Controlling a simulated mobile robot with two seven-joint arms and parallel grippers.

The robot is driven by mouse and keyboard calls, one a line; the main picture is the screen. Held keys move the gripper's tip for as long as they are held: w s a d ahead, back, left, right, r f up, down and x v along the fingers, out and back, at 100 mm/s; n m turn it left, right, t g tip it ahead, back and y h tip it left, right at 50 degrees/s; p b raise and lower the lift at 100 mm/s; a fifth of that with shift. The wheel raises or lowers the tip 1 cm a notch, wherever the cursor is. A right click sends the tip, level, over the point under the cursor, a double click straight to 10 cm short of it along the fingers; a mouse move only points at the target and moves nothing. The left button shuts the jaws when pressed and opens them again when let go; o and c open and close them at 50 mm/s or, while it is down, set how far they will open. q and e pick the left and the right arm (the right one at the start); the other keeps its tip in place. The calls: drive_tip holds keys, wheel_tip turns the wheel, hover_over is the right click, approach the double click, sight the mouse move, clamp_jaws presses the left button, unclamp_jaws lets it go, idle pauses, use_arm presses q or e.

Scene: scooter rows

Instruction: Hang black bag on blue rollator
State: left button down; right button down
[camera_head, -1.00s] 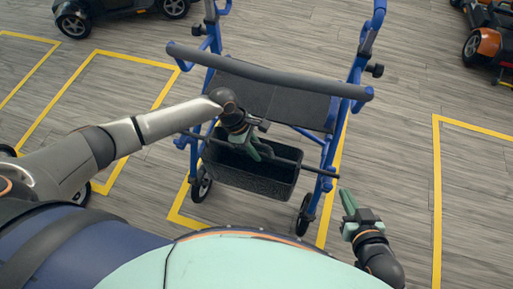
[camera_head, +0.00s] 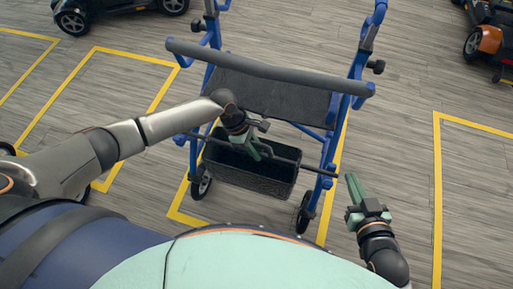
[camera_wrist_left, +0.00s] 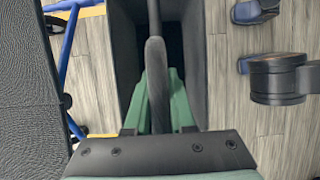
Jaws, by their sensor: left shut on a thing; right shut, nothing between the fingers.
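The blue rollator (camera_head: 328,150) stands in front of me, with a dark seat (camera_head: 270,97) and a grey bar across its top. The black bag (camera_head: 245,178), box-shaped and open at the top, is below the seat, between the rollator's legs. A thin dark rod crosses over the bag's opening. I cannot tell whether the bag hangs on it. My left gripper (camera_head: 260,152) is over the opening, shut on a dark handle-like part of the bag, which shows between the green fingers (camera_wrist_left: 157,100) in the left wrist view. My right gripper (camera_head: 352,188) is shut and empty, right of the rollator.
Yellow lines (camera_head: 438,180) mark bays on the grey plank floor. A dark scooter (camera_head: 110,8) is at the top left and an orange and black scooter (camera_head: 490,40) at the top right.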

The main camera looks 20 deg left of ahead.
use_arm(q)
drive_tip(key=shift+f, duration=0.6)
use_arm(e)
drive_tip(key=shift+w+d+r+t, duration=0.1)
drive_tip(key=shift+w+r+t, duration=0.25)
drive_tip(key=shift+r, duration=0.4)
drive_tip(key=shift+w+r+t, duration=0.25)
drive_tip(key=shift+w+r, duration=0.2)
drive_tip(key=shift+r, duration=0.25)
use_arm(q)
drive_tip(key=c, duration=1)
unclamp_jaws()
drive_tip(key=shift+c, duration=0.2)
drive_tip(key=o, duration=0.4)
drive_tip(key=shift+c, duration=0.2)
use_arm(e)
drive_tip(key=shift+s+f, duration=0.15)
use_arm(q)
drive_tip(key=shift+f, duration=0.1)
